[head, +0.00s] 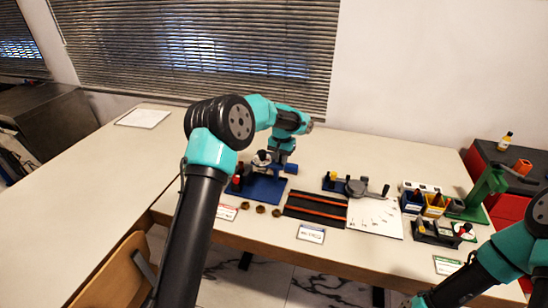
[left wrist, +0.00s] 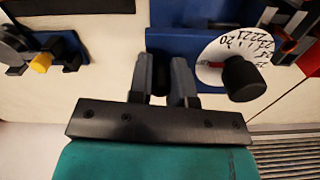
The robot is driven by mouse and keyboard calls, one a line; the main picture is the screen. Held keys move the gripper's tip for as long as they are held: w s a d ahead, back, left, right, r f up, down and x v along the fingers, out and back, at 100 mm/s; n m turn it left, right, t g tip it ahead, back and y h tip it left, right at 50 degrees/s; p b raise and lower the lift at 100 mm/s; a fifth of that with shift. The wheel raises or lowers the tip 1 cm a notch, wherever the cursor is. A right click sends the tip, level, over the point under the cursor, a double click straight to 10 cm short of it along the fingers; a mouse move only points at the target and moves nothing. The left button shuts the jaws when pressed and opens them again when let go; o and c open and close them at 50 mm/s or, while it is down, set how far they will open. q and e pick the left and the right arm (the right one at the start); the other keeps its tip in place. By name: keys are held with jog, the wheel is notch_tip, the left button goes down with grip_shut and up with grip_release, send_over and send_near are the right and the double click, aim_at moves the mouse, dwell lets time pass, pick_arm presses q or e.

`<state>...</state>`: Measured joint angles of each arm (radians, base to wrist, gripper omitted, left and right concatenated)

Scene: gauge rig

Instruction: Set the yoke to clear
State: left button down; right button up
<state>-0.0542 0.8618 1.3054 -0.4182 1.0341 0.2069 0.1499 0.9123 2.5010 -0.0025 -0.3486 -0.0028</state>
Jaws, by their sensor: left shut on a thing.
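The rig's blue base (head: 262,190) stands left of centre on the table. A white numbered dial (left wrist: 232,50) with a black knob (left wrist: 243,78) sits on it. A red mark shows on the dial's left, near 20. My left gripper (head: 281,166) is over the rig's back right side. The handle is mostly hidden, and I cannot read a clear mark or the yoke's setting. My right gripper is out of view; only its arm shows.
A grey device with a yellow knob (left wrist: 40,62) stands right of the rig in the head view. A black tray with orange strips (head: 316,208), a white sheet (head: 376,220), small bins (head: 435,207) and a green stand (head: 484,190) lie further right. The left table is mostly clear.

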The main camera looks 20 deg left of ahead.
pick_arm(q)
jog(key=shift+d, duration=0.25)
jog(key=c, duration=1.1)
grip_release()
jog(key=shift+o, duration=0.2)
jog(key=shift+r, duration=0.15)
notch_tip(320, 180, up, 17)
jog(key=shift+d, duration=0.1)
